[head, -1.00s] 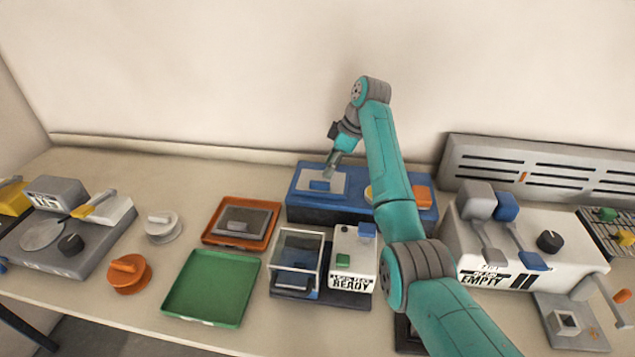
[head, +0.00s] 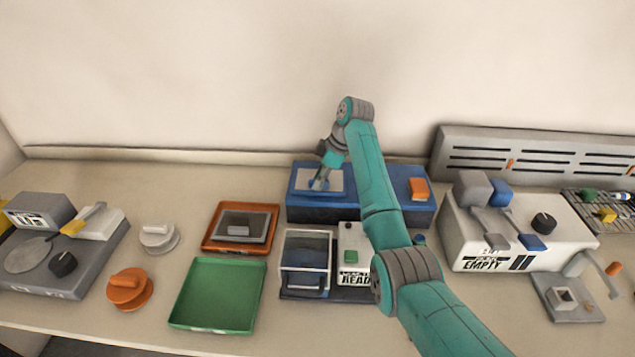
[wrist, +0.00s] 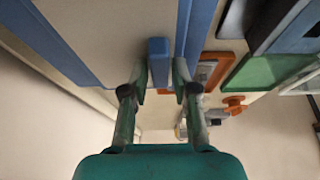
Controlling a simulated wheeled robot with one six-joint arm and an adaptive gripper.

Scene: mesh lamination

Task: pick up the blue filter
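The blue filter shows as a small blue block (wrist: 158,62) on a pale grey plate (wrist: 95,30) in the wrist view. In the head view the plate (head: 335,181) lies on the left part of a long blue box (head: 360,213), and the block is partly hidden by my gripper (head: 318,183). My gripper (wrist: 159,77) reaches down to the block. Its two fingers stand apart, one on each side of the block, with narrow gaps visible. Whether either finger touches it is not clear.
An orange block (head: 419,188) sits on the blue box's right end. In front are an orange tray (head: 210,240), a green tray (head: 215,295) and a clear-sided unit (head: 305,262). A white machine marked EMPTY (head: 520,235) stands to the right.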

